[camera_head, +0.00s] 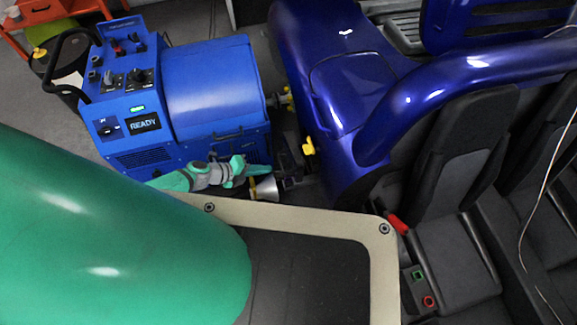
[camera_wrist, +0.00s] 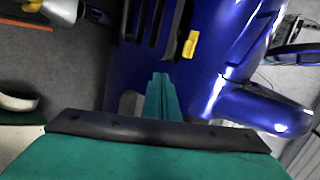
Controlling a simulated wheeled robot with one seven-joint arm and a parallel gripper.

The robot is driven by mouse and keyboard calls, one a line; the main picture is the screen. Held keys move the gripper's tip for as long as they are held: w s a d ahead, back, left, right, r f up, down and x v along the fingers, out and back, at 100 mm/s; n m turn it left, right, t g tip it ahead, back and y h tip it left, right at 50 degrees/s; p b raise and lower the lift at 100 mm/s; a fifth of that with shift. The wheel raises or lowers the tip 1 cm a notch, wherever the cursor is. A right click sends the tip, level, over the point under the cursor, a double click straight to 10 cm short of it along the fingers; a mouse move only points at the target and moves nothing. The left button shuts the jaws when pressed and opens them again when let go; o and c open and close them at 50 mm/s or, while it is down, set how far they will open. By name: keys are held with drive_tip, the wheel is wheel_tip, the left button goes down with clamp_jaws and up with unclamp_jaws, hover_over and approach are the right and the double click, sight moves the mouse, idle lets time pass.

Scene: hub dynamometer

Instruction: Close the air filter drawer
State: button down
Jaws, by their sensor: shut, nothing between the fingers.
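The blue dynamometer unit (camera_head: 212,80) stands at the left in the head view, with a lit READY display (camera_head: 143,123) and a dark vent grille (camera_head: 143,158) low on its front. A dark handle-like bar (camera_head: 228,134) is on its side face. I cannot tell for certain which part is the air filter drawer, or how far out it is. My gripper (camera_wrist: 161,88) has green fingers, shut and empty, pointing towards the blue vehicle body in the wrist view.
The blue vehicle (camera_head: 340,85) is close on the right, with dark seats (camera_head: 455,255) and yellow parts (camera_head: 309,145). Only a narrow gap lies between it and the unit. Dark slots (camera_wrist: 152,20) and a yellow clip (camera_wrist: 190,44) show ahead in the wrist view. Grey floor is at left.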

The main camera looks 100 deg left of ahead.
approach(300, 165)
drive_tip(key=x, duration=0.5)
drive_tip(key=shift+s+f, duration=0.15)
drive_tip(key=shift+f, duration=0.05)
drive_tip(key=shift+w+a+f, duration=0.2)
drive_tip(key=shift+w+a, duration=0.1)
drive_tip(key=shift+w, duration=0.15)
